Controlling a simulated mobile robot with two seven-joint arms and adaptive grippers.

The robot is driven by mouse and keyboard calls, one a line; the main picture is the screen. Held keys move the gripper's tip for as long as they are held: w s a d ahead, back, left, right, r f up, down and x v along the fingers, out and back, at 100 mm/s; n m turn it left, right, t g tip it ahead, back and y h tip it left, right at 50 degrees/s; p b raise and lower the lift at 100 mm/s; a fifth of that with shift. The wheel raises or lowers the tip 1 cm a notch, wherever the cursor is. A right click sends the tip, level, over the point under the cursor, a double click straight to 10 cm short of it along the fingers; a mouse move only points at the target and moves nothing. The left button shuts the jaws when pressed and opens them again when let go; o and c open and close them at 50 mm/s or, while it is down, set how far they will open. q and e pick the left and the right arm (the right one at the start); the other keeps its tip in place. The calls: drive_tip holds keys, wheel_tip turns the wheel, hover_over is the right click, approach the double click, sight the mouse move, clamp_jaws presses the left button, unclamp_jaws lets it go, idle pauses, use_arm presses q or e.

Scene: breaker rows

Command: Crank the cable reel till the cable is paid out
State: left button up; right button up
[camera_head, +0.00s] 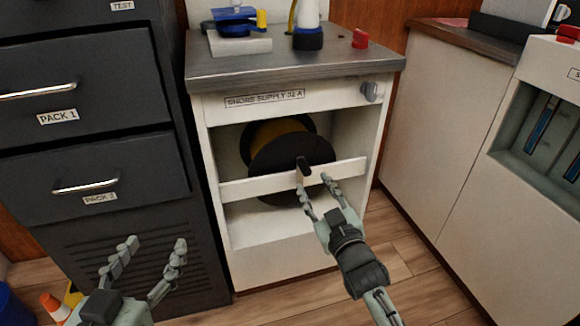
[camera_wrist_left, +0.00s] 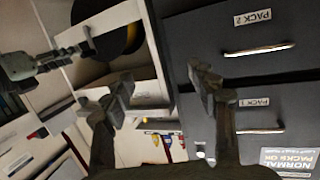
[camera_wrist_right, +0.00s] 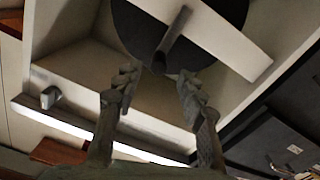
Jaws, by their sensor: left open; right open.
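The cable reel has a dark round flange (camera_head: 276,158) and yellow cable (camera_head: 272,131) behind it. It sits in the open bay of the white cabinet, behind a white crossbar (camera_head: 250,182). A dark crank handle (camera_head: 303,166) sticks out in front of the flange; it also shows in the right wrist view (camera_wrist_right: 173,38). My right gripper (camera_head: 316,186) is open, its fingers spread just short of the handle and not closed on it. My left gripper (camera_head: 152,248) is open and empty, low in front of the dark drawers. The reel's lower part is partly hidden by the crossbar.
A dark drawer cabinet (camera_head: 85,140) with bar handles stands at the left. The grey worktop (camera_head: 290,62) above the reel bears a blue tool and a red button. A white counter (camera_head: 450,130) stands at the right. The wooden floor is clear in front.

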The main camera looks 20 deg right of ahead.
sight(308, 174)
drive_tip(key=shift+w+r, duration=0.15)
drive_tip(key=shift+w, duration=0.3)
use_arm(q)
drive_tip(key=shift+s+d+r+t+h+b, duration=0.1)
drive_tip(key=shift+d+r+t+h, duration=0.2)
drive_tip(key=shift+r, duration=0.4)
drive_tip(key=shift+s+d+r+t+h+b, duration=0.15)
drive_tip(key=shift+d+r+t, duration=0.25)
drive_tip(key=shift+r, duration=0.35)
drive_tip(key=shift+w+d+r+t+h+b, duration=0.1)
drive_tip(key=shift+d+r+t+h, duration=0.25)
drive_tip(key=shift+r, duration=0.35)
use_arm(e)
drive_tip(key=shift+w+a, duration=0.1)
drive_tip(key=shift+w, duration=3.05)
drive_tip(key=shift+c, duration=0.5)
clamp_jaws()
